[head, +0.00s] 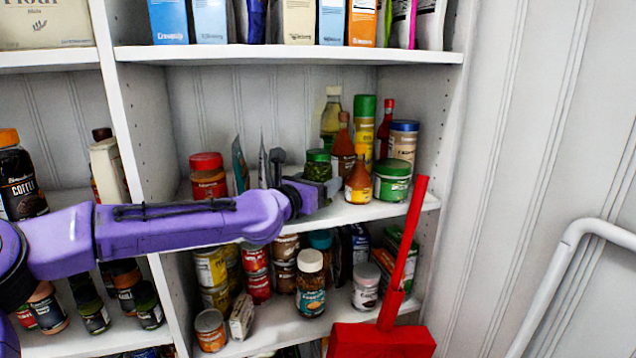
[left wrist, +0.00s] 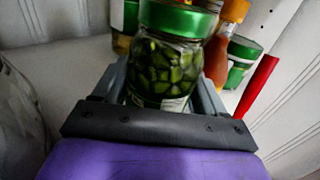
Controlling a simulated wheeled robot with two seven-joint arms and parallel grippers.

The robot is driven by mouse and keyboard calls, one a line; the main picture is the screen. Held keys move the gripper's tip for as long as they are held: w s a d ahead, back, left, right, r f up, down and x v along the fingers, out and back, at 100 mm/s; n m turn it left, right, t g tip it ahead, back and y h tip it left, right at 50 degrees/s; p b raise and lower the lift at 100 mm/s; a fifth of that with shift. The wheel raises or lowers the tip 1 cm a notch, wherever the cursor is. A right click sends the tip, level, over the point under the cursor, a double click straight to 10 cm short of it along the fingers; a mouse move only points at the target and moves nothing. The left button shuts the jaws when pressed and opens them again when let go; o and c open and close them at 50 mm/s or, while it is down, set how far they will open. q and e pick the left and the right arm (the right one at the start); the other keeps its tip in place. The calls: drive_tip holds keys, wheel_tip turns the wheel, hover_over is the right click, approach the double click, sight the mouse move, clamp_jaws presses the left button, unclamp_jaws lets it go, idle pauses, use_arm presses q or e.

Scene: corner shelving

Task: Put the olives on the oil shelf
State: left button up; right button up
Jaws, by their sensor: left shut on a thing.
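The olives are a glass jar with a green lid and green pieces inside; the jar (head: 318,166) is at the middle shelf among bottles, and it fills the left wrist view (left wrist: 165,65). My left gripper (head: 318,184) reaches in from the left and is shut on the jar, with one finger on each side of it. The jar is upright. The middle shelf (head: 395,208) holds an oil bottle (head: 331,115) behind the jar and sauce bottles to its right. Whether the jar's base touches the shelf is hidden by my gripper. My right gripper is not in view.
An orange sauce bottle (head: 358,185) and a green-lidded tub (head: 392,182) stand close right of the jar. A red-lidded jar (head: 208,176) stands left, behind my arm. A red upright handle (head: 405,240) rises in front of the shelf's right end.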

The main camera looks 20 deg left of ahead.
use_arm(q)
drive_tip(key=o, duration=1.6)
drive_tip(key=shift+c, duration=0.2)
drive_tip(key=shift+r+p, duration=0.2)
drive_tip(key=shift+p, duration=0.15)
drive_tip(key=b+v, duration=0.2)
drive_tip(key=v, duration=1)
